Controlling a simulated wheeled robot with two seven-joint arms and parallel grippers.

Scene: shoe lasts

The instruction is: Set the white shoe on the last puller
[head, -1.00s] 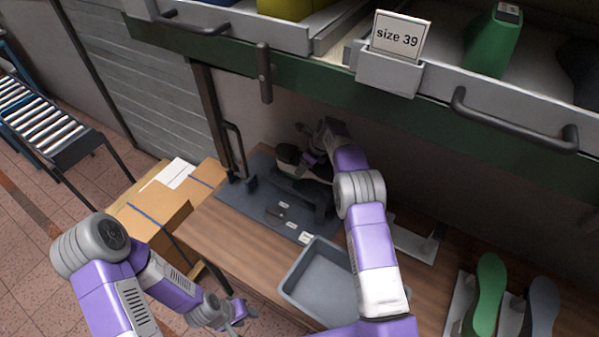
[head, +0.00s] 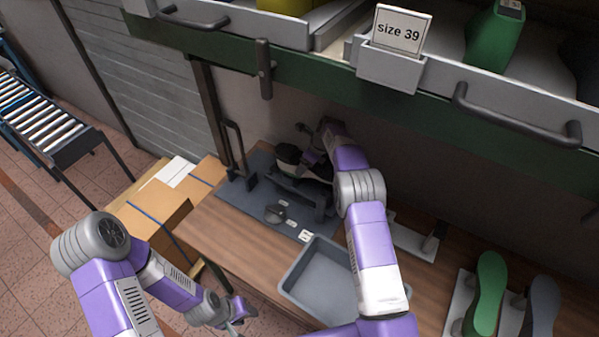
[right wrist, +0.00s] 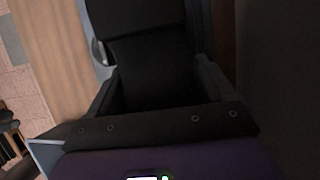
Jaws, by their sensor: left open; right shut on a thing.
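The last puller (head: 248,197) is a dark grey plate with black bars and small pale labels at the back left of the wooden bench. A dark shape with a pale lower edge (head: 289,157) sits over its far part. This may be the white shoe with a dark last in it, mostly hidden by my right arm. My right gripper (head: 315,160) is at this shape, above the puller. In the right wrist view its fingers are shut on a black thing (right wrist: 155,70). Contact with the puller is unclear. My left gripper (head: 238,312) is open and empty, low in front of the bench.
A grey tray (head: 318,282) stands on the bench in front of the puller. Green (head: 489,290) and grey (head: 541,305) lasts stand at the right. A cardboard box (head: 165,212) is left of the bench. A shelf with a size 39 sign (head: 400,30) overhangs the back.

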